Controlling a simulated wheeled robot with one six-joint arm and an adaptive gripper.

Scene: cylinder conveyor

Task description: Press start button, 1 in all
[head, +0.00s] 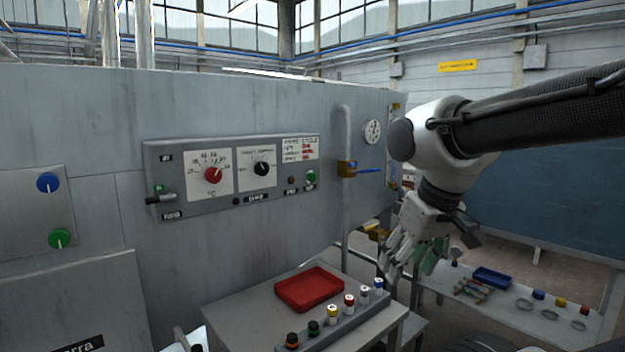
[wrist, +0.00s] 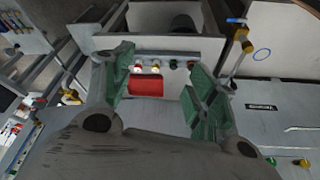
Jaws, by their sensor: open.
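The grey control panel (head: 230,210) is on the large grey machine wall, left of my gripper in the head view. A green button (head: 310,176) sits at its right end, above a small label too small to read surely. A dark button (head: 291,180) is just left of it. A green lamp or button (head: 160,188) is at the panel's left end. My gripper (head: 410,258) hangs right of the panel, fingers down, apart from it. In the wrist view my gripper (wrist: 158,78) has its green-padded fingers spread with nothing held between them.
A red tray (head: 309,289) and a rack (head: 335,325) of several capped cylinders stand on a grey table below the panel. A vertical pipe with a blue-handled valve (head: 367,170) stands between panel and gripper. Another table with a blue tray (head: 492,277) is at right.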

